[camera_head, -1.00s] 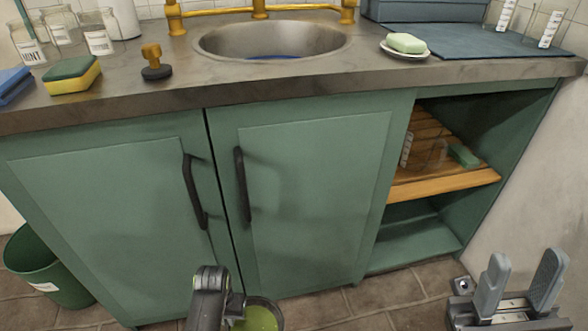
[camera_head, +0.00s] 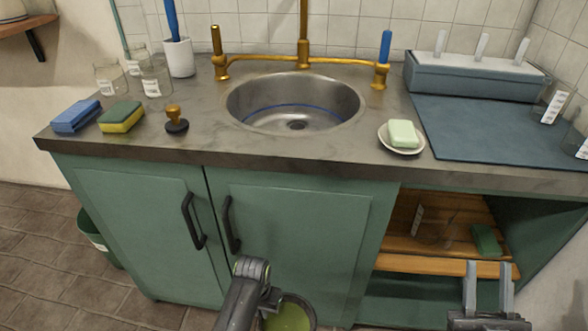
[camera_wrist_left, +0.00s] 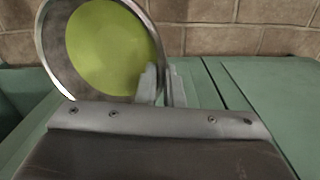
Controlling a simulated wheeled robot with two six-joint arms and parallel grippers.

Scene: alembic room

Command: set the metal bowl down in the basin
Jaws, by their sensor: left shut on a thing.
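The metal bowl (camera_head: 313,316) is at the bottom edge of the head view, partly cut off, with a yellow-green patch inside. My left gripper (camera_head: 270,300) is shut on its rim, in front of the cabinet and below the counter. The left wrist view shows the bowl (camera_wrist_left: 58,58) tilted in the picture, with the fingers (camera_wrist_left: 166,85) at its right rim. The round metal basin (camera_head: 250,103) is set in the counter, farther back and higher. It looks empty, with a blue line around its inside and a drain at its bottom. My right gripper (camera_head: 488,290) is open and empty, before the shelf.
A brass tap (camera_head: 303,40) stands behind the basin. A stopper (camera_head: 176,122) and sponge (camera_head: 122,117) lie left of it. A soap dish (camera_head: 388,139) and blue mat (camera_head: 475,130) are to its right. The counter's front edge (camera_head: 290,165) lies between bowl and basin.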

